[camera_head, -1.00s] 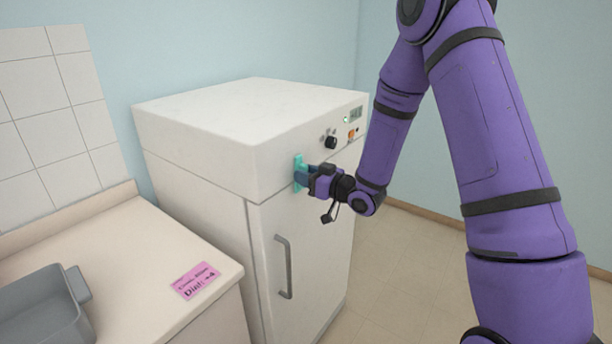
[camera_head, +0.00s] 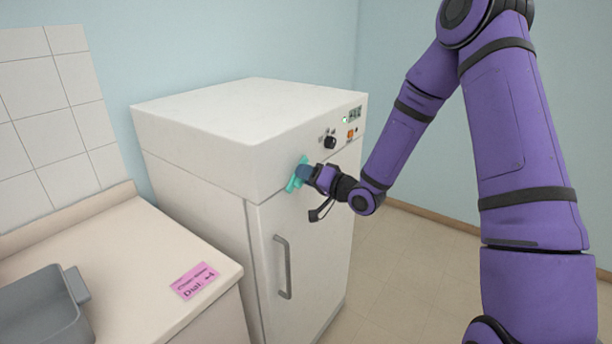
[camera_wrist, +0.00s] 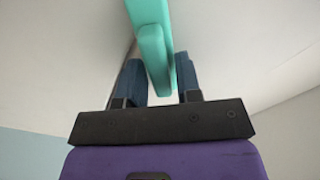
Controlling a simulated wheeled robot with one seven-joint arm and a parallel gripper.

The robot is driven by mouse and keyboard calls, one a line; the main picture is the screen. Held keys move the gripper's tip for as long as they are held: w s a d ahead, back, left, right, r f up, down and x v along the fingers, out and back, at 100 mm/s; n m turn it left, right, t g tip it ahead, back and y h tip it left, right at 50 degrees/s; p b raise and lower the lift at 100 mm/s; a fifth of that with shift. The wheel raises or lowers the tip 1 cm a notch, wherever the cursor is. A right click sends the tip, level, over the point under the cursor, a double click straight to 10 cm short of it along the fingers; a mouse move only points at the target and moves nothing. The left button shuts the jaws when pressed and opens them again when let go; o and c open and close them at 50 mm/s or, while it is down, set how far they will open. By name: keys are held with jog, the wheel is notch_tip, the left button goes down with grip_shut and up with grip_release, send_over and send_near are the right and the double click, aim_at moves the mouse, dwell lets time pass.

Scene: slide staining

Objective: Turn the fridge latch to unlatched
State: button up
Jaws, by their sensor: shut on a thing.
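The white fridge (camera_head: 220,155) stands against the wall, its door shut. Its teal latch (camera_head: 293,184) sits on the front at the seam near the upper left of the door. In the head view the latch is tilted, its top leaning right. My gripper (camera_head: 305,172) is at the latch, its blue-grey fingers on it and partly hiding it. In the wrist view the teal latch (camera_wrist: 153,45) runs between the two fingers, and my gripper (camera_wrist: 162,80) is shut on it.
A grey door handle (camera_head: 283,265) is below the latch. A black dial (camera_head: 330,143), an orange switch (camera_head: 350,135) and a small display (camera_head: 355,114) are at the upper right. A counter (camera_head: 130,270) with a grey tray (camera_head: 40,310) and a pink note (camera_head: 194,281) is at left.

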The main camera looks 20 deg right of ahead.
jog(key=m, duration=0.4)
jog(key=shift+d+f+m, duration=0.15)
jog(key=shift+m, duration=0.15)
jog(key=shift+f+m, duration=0.1)
jog(key=shift+m, duration=1.4)
jog(key=o, duration=0.7)
jog(key=v, duration=1)
jog(key=shift+s+d, duration=0.2)
jog(key=shift+s, duration=0.1)
